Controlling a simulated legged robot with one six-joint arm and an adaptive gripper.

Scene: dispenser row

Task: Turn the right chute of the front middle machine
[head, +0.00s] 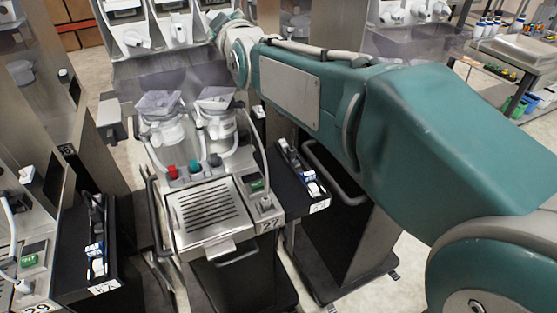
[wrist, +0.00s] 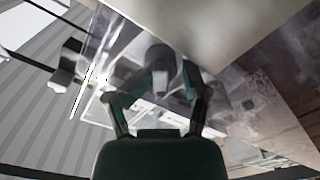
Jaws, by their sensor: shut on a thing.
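The front middle machine (head: 210,205), numbered 27, stands left of centre in the head view. Its upper panel carries a left chute (head: 136,39) and a middle chute (head: 180,32), both pale. The right chute is at the panel's right end, largely covered by my wrist in the head view. In the wrist view the right chute (wrist: 160,62) is a grey spout between my fingers. My gripper (wrist: 155,92) is shut on it, one finger on each side. How far the chute is turned cannot be made out.
Clear hoppers (head: 160,110) with lids stand below the chutes. Red, teal and dark knobs sit above the drip tray (head: 205,213). Another machine (head: 30,250) stands at the left. A table (head: 520,60) with goods is at the far right.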

